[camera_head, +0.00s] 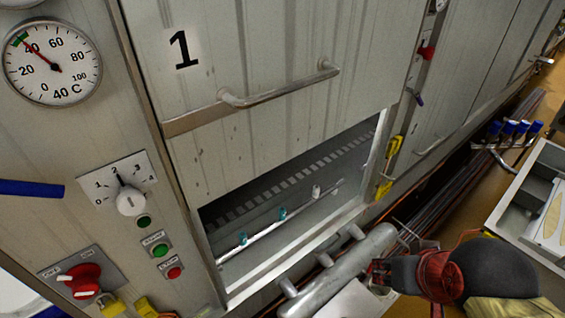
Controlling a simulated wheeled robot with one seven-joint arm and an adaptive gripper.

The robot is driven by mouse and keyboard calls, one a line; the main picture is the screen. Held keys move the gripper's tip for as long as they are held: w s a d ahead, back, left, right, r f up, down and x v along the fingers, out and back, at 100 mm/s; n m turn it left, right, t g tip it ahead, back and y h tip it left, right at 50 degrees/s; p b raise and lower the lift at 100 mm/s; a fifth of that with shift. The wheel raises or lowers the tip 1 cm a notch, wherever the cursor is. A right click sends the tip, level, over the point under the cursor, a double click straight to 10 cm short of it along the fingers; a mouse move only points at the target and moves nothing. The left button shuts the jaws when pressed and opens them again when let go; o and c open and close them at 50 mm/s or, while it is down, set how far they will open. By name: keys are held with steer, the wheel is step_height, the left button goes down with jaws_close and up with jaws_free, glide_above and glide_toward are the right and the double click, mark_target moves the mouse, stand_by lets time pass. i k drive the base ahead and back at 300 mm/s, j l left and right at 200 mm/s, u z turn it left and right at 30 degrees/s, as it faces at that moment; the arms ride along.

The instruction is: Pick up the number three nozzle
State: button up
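A pale rail (265,232) runs inside the opening under the panel marked 1. It carries two small teal fittings, one at the left (243,238) and one further right (282,213), and a pale grey fitting (316,190) beyond them. They look like nozzles, but no number is readable on any, so I cannot tell which is number three. My gripper (379,272) seems to be at the red and black end of my arm, lower right, outside the opening and beside a grey pipe. Its fingers are too small and dark to read.
A grey pipe with short stubs (345,272) lies in front of the opening's lower edge. A metal bar handle (280,85) sticks out from the panel above. Blue-capped fittings (508,130) and a grey tray (503,206) stand at the right. Control knobs (131,202) are at the left.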

mark_target(316, 190)
steer(key=l+u, duration=0.45)
steer(key=k+l+u, duration=0.1)
steer(key=u, duration=0.35)
steer(key=k+l, duration=0.05)
steer(key=l, duration=0.05)
